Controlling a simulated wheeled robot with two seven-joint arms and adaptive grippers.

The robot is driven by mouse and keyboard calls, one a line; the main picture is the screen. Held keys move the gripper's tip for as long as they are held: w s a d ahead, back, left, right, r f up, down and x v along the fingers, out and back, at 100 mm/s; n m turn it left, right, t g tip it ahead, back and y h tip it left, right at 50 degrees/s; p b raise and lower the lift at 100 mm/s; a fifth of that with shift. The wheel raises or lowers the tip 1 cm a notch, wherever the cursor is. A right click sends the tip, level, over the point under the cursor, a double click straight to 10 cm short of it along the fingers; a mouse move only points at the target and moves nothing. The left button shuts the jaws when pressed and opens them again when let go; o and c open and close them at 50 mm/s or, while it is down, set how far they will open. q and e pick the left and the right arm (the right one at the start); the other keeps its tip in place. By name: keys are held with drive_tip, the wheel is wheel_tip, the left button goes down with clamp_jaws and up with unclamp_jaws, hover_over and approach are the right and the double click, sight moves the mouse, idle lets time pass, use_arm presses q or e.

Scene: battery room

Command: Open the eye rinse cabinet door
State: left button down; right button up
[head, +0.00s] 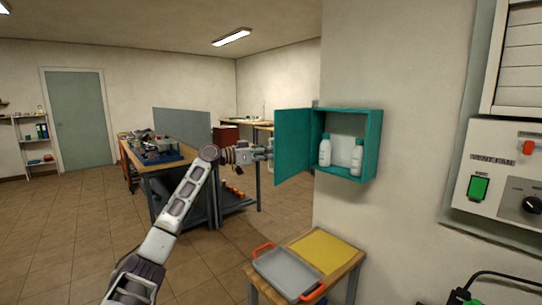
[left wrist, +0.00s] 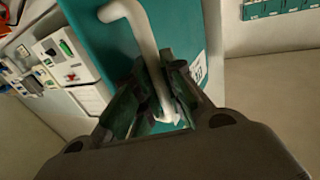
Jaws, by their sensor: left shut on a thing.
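The teal eye rinse cabinet (head: 373,145) hangs on the wall right of centre in the head view. Its door (head: 294,148) stands wide open, swung out to the left. Two white bottles, a left one (head: 325,151) and a right one (head: 356,158), stand inside. My left gripper (head: 264,153) is at the door's outer face. In the left wrist view, its fingers (left wrist: 163,95) are shut on the white bar handle (left wrist: 146,38), with the teal door (left wrist: 88,28) behind. The lower part of the handle is partly hidden by the fingers. My right gripper is not in view.
A small wooden table (head: 345,272) with a yellow mat (head: 322,249) and a grey tray (head: 287,274) with orange handles stands below the cabinet. A workbench (head: 168,162) stands behind my left arm. A vent fan panel (head: 500,180) is on the right wall. Open floor lies at left.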

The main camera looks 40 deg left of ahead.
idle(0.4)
use_arm(q)
drive_tip(key=c, duration=1.5)
unclamp_jaws()
drive_tip(key=shift+s+a, duration=0.1)
drive_tip(key=shift+s, duration=0.05)
drive_tip(key=shift+v, duration=5.85)
drive_tip(key=shift+a, duration=0.1)
